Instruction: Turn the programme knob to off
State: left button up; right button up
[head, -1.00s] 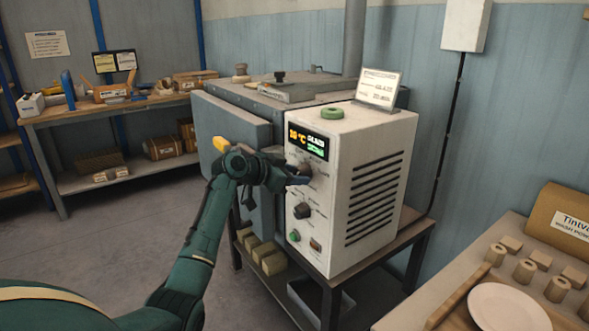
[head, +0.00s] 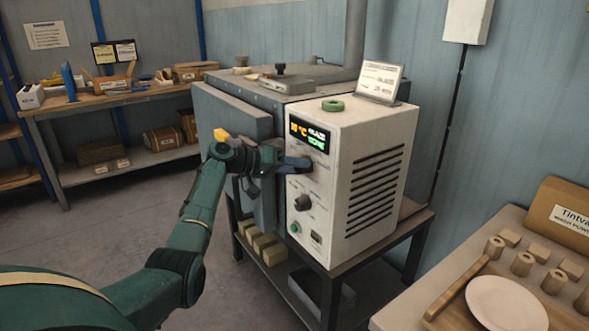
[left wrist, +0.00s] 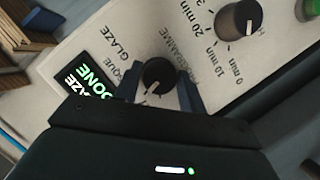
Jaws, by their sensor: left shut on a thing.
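The programme knob (left wrist: 158,75) is a round black knob with a white pointer line, on the white control box (head: 330,180). In the left wrist view it sits between the two fingers of my left gripper (left wrist: 158,84), which is shut on it. The pointer aims to the lower left of that picture, past the "GLAZE" and partly hidden "...SQUE" lettering. My gripper covers the panel there, and I see no off mark. In the head view the left gripper (head: 298,163) hides most of the knob. The display (head: 310,133) reads "GLAZE" and "DONE". My right gripper is not in view.
A timer knob (head: 302,203) with minute marks sits below, above a green button (head: 295,228). The dryer's open door (head: 235,140) stands left of my gripper. A green ring (head: 333,105) and a sign (head: 379,82) are on top. A bench (head: 450,310) is at right.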

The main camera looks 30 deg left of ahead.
pick_arm(q)
jog(key=shift+f+n+t+h+b, duration=0.15)
jog(key=shift+n+h+b, duration=0.4)
jog(key=shift+n, duration=0.7)
jog(key=shift+r+n+t+h+b, duration=0.1)
jog(key=shift+n+t+h+b, duration=0.25)
jog(key=shift+n+h, duration=0.6)
jog(key=shift+f+n+t+h+b, duration=0.1)
jog(key=shift+n+h+b, duration=0.3)
jog(key=shift+n, duration=1.1)
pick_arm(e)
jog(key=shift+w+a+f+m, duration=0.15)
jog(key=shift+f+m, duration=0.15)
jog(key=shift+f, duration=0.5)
pick_arm(q)
jog(key=o, duration=0.9)
jog(key=shift+o, duration=0.3)
jog(key=b+v, duration=0.1)
jog(key=v, duration=1.2)
jog(key=shift+b, duration=0.35)
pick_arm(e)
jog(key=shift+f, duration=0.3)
